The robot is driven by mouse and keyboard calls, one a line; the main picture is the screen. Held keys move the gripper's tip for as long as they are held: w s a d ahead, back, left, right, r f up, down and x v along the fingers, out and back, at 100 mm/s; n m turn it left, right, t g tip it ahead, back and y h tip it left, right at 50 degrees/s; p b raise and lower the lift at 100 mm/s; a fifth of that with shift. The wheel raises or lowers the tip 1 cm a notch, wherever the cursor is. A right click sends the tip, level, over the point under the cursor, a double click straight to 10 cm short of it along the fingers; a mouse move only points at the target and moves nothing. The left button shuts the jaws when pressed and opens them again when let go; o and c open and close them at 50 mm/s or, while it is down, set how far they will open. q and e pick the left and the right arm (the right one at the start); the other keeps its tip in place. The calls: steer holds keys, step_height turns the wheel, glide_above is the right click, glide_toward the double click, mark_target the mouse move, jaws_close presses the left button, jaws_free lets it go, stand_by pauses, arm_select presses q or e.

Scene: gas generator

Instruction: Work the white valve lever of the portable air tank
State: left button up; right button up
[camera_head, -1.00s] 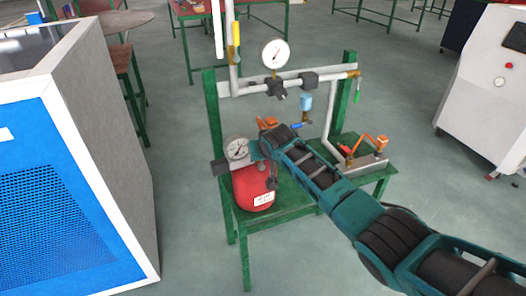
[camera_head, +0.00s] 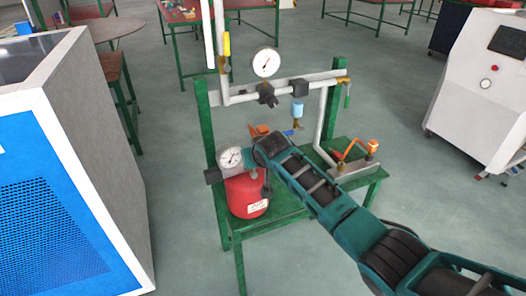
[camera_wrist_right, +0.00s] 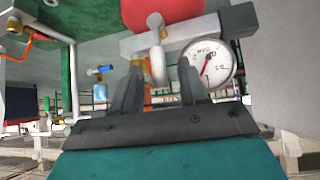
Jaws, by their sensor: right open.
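The red portable air tank (camera_head: 246,195) stands on the green table, with its round pressure gauge (camera_head: 231,157) above it. In the right wrist view the tank (camera_wrist_right: 165,10) is upside down at the top, and the gauge (camera_wrist_right: 208,63) is on the right. The white valve lever (camera_wrist_right: 157,55) shows between the two dark fingers of my right gripper (camera_wrist_right: 160,78). The fingers are apart on either side of it; I cannot tell if either touches. In the head view my right arm hides the lever and most of the gripper. My left gripper is not in view.
A pipe frame with a second gauge (camera_head: 266,62) and a blue-handled valve stands behind the tank. An orange lever (camera_head: 349,149) is on the table's right side. A blue and white cabinet (camera_head: 140,200) stands at the left, a white machine (camera_head: 480,95) at the right.

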steer(key=v, duration=1)
steer(key=shift+f, duration=0.1)
steer(key=s+d+f+t+y, duration=0.1)
steer(key=s+d+f, duration=0.3)
steer(key=s+f, duration=0.55)
steer(key=s+d+f, duration=0.4)
steer(key=s+f, duration=0.5)
steer(key=s, duration=0.1)
steer(key=s+d+t, duration=0.1)
steer(key=s+d, duration=0.3)
steer(key=s, duration=0.4)
steer(key=shift+s+d+f+h, duration=0.25)
steer(key=shift+d+f+h, duration=0.1)
steer(key=shift+f+h, duration=0.05)
